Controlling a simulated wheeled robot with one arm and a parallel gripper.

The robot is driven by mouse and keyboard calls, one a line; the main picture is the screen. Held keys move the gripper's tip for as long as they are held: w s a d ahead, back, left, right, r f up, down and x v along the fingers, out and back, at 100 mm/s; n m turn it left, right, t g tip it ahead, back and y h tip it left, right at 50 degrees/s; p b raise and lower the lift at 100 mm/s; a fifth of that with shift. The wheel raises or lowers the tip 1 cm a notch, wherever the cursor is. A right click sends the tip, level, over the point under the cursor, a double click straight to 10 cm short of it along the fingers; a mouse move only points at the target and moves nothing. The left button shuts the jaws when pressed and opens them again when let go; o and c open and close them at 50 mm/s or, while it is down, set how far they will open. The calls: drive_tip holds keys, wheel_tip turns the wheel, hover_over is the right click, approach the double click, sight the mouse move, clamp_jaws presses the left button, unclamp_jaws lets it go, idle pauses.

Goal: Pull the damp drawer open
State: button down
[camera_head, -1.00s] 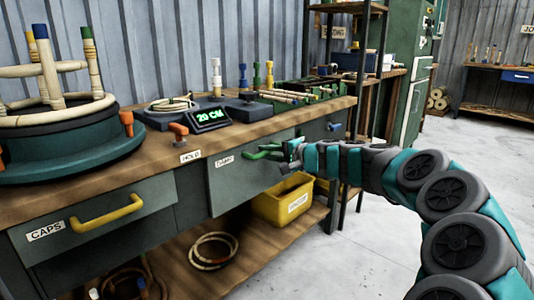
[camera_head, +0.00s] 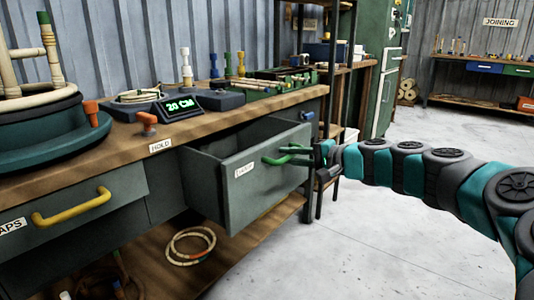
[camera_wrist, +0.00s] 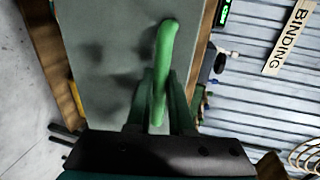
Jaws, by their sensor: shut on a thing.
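The damp drawer (camera_head: 262,190) is a grey-green drawer under the workbench, with a white label on its front. It stands well out from the bench, and its open top shows a dark inside. Its green handle (camera_head: 284,156) is on the front, towards the right. My gripper (camera_head: 318,156) is at the handle, shut on it. In the wrist view the green handle (camera_wrist: 165,65) runs between the fingers (camera_wrist: 158,105), with the drawer front (camera_wrist: 110,50) behind it. What lies in the drawer is hidden.
The caps drawer (camera_head: 75,205) with a yellow handle (camera_head: 72,207) is shut at left. A rattan coil (camera_head: 190,246) lies on the lower shelf. The floor (camera_head: 370,240) at right is clear.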

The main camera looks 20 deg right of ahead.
drive_tip(key=v, duration=0.2)
drive_tip(key=f+v, duration=0.1)
drive_tip(key=v, duration=0.2)
drive_tip(key=shift+d+b, duration=0.1)
drive_tip(key=shift+b, duration=0.25)
drive_tip(key=c, duration=0.8)
unclamp_jaws()
drive_tip(key=shift+v, duration=3.9)
